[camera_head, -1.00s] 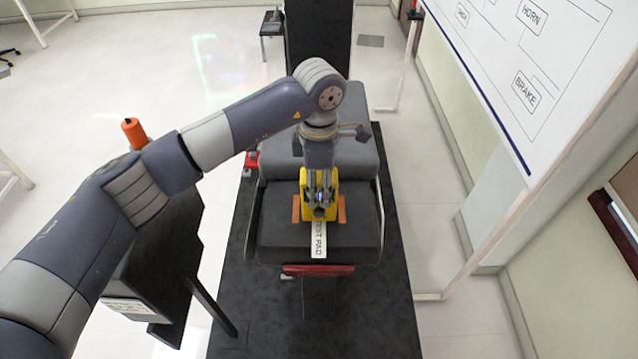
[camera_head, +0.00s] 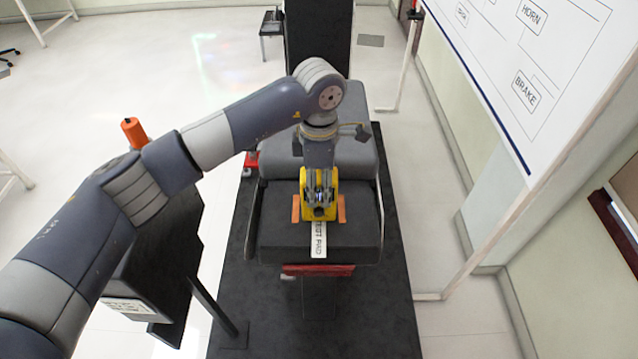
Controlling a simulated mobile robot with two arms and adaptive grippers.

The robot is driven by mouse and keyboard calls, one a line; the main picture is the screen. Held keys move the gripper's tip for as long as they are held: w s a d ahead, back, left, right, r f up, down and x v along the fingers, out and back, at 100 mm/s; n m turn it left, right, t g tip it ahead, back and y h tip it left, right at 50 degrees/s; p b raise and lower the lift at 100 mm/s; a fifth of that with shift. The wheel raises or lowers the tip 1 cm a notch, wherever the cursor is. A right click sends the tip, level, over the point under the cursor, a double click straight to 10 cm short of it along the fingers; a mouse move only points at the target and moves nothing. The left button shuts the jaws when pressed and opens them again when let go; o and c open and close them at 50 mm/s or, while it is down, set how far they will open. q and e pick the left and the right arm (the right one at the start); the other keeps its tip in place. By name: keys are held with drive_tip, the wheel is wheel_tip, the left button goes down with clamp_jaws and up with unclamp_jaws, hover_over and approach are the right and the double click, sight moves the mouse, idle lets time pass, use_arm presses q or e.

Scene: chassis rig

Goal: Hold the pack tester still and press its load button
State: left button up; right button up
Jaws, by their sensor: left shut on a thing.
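The yellow pack tester (camera_head: 326,214) sits on the dark padded seat, between two orange strips. My left gripper (camera_head: 319,206) reaches down over it from above and is shut on it. The gripper covers much of the tester, and I cannot make out the load button. A white label strip (camera_head: 320,241) with dark letters, partly hidden, lies on the seat just in front of the tester. My right gripper is not in view.
The dark seat (camera_head: 280,240) stands on a black platform (camera_head: 375,320), with a red bar (camera_head: 318,270) at its front. A dark stand with an orange cylinder (camera_head: 134,132) is at left. A whiteboard (camera_head: 545,60) marked HORN and BRAKE stands at right.

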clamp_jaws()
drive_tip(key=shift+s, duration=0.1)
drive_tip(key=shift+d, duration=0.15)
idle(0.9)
